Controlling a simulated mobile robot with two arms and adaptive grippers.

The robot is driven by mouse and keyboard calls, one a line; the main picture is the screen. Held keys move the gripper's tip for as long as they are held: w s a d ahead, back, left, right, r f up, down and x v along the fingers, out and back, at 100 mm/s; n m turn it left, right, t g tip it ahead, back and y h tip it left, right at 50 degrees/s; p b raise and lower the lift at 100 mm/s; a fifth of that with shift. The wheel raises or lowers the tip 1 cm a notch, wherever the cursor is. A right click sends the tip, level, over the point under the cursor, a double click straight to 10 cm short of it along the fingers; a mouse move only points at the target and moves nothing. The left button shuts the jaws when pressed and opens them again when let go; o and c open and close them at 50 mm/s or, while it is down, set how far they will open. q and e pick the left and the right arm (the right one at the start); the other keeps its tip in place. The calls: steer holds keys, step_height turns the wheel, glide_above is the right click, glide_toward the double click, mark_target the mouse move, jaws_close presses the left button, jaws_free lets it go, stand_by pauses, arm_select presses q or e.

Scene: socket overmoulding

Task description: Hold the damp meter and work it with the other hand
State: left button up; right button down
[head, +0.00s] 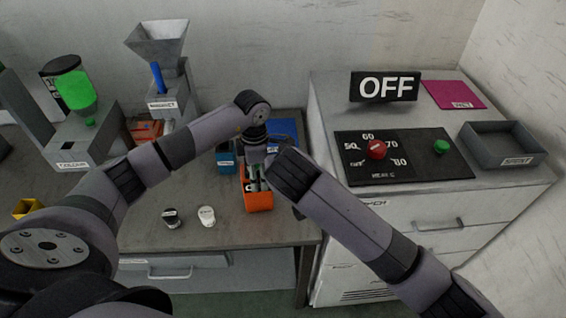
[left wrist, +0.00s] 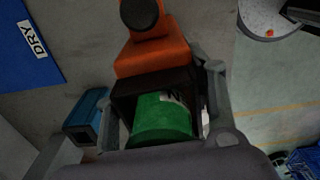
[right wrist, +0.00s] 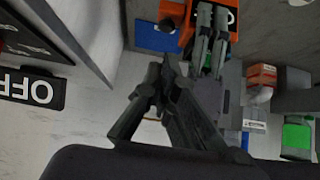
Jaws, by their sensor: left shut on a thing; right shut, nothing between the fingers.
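The damp meter, an orange and black block, shows in the head view (head: 258,202), held above the grey bench near its right end. In the left wrist view its orange body (left wrist: 152,58) has a round black knob, and a green part (left wrist: 160,120) shows in its dark frame. My left gripper (head: 256,182) is shut on it, one finger on each side. My right gripper (right wrist: 166,68) is shut and empty, beside the meter (right wrist: 228,18) and apart from it in the right wrist view. In the head view its fingertips are mostly hidden by my arm.
A blue DRY mat (head: 286,130) and a blue block (head: 227,160) lie behind the meter. The right cabinet carries a dial panel (head: 402,172), OFF sign (head: 385,87), pink mat (head: 455,95) and grey tray (head: 502,157).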

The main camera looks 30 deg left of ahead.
steer(key=x, duration=1)
steer(key=shift+d, duration=0.1)
stand_by(0.3)
